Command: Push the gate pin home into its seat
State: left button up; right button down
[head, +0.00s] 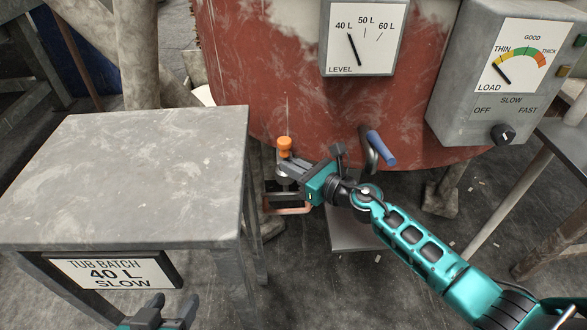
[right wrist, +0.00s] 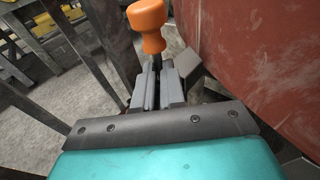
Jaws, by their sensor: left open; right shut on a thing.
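The gate pin (head: 284,144) has an orange knob and stands upright in front of the red tub. In the right wrist view its knob (right wrist: 148,22) rises above the fingers on a short dark stem. My right gripper (head: 286,170) is shut on the pin just below the knob. The pin's lower end and its seat are hidden behind the fingers, so I cannot tell how deep it sits. My left gripper (head: 166,310) is open and empty at the bottom edge, in front of the table.
The red tub (head: 300,100) carries a level dial (head: 362,38) and a blue-handled lever (head: 381,149). A load box (head: 505,70) hangs at right. A bare grey table (head: 120,170) stands at left, with a sign (head: 115,271) reading "TUB BATCH 40 L SLOW". A copper-coloured bar (head: 290,210) lies below my right gripper.

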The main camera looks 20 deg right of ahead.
jog(key=shift+w+d+n+g+y+b, duration=0.15)
jog(key=shift+n+g+y+b, duration=0.55)
jog(key=shift+b, duration=0.25)
